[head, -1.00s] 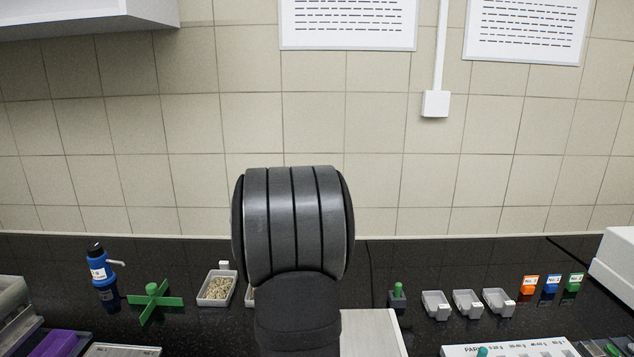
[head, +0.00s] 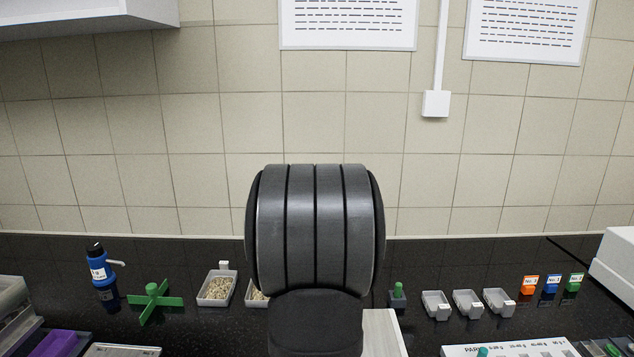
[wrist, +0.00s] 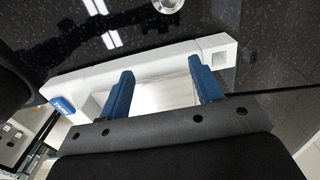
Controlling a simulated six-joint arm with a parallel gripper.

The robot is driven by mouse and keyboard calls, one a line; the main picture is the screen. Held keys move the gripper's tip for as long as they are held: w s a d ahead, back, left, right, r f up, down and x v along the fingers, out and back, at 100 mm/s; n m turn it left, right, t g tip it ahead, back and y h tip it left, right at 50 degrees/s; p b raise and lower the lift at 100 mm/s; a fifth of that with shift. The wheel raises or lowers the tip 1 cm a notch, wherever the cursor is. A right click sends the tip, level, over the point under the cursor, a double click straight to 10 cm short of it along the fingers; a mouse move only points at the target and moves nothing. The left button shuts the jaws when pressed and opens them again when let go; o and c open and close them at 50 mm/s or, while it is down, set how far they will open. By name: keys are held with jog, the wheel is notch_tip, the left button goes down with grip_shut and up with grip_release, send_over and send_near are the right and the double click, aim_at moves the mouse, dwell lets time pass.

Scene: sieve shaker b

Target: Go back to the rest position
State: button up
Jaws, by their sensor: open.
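My gripper (wrist: 163,88) shows in the wrist view with two blue fingers spread apart. It is open, with nothing between the fingers. Beyond the fingers lies a white device (wrist: 150,62) with a blue label on the dark bench. Whether the fingers touch it cannot be told. In the head view my arm fills the middle and hides the gripper. The rest position itself is not marked in any view.
On the black bench (head: 200,330) stand a blue bottle (head: 102,272), a green cross (head: 153,300), a tray of grains (head: 217,288), several small grey trays (head: 467,303) and orange (head: 529,285), blue (head: 552,284) and green (head: 574,283) tags. A white box (head: 615,263) stands at right.

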jog(key=s+d+r, duration=0.5)
jog(key=s+d, duration=0.1)
jog(key=d, duration=0.4)
jog(key=s+d+r, duration=0.5)
jog(key=s+d, duration=0.1)
jog(key=d, duration=0.3)
jog(key=w+a+f, duration=0.4)
jog(key=w+a, duration=0.1)
jog(key=w+a+f, duration=0.2)
jog(key=a, duration=0.1)
jog(key=shift+w+f, duration=0.15)
jog(key=shift+f, duration=0.15)
